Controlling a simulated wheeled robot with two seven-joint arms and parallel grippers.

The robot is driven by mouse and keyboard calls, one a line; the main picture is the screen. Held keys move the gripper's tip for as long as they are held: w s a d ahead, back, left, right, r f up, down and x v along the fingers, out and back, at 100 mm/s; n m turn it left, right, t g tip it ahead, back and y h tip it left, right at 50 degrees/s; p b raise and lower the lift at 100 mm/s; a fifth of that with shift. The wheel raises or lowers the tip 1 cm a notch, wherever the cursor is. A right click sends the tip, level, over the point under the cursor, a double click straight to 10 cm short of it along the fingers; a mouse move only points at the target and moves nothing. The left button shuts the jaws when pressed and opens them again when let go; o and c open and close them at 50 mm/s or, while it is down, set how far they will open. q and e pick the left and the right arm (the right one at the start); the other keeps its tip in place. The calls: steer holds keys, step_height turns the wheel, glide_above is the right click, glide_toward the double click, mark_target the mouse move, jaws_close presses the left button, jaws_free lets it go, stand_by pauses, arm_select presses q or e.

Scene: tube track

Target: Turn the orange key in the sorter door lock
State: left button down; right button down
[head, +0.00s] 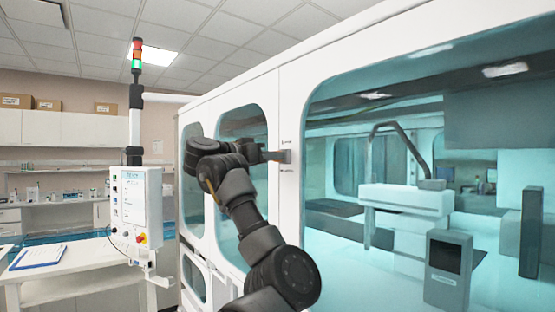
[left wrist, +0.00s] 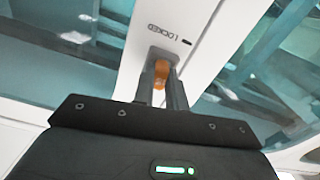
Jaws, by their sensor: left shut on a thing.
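The orange key (left wrist: 161,73) sits in the lock on the white door post of the sorter, under the printed word "LOCKED" with a small dark mark beside it. My left gripper (left wrist: 162,88) is shut on the key, with one dark finger on each side of it. In the head view my left gripper (head: 275,156) reaches the white post between the windows, and the key is too small or hidden to make out there. The lock itself is mostly hidden behind the key and fingers. My right gripper is not in view.
The white sorter cabinet (head: 292,85) with large tinted windows fills the right side. A control panel (head: 137,197) on a pole with a signal light (head: 136,55) stands at left. Behind it is a white bench with a clipboard (head: 38,256).

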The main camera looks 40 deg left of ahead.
arm_select(q)
steer(key=shift+n, duration=0.7)
steer(key=n+b, duration=0.1)
steer(key=n, duration=0.2)
steer(key=shift+s, duration=0.1)
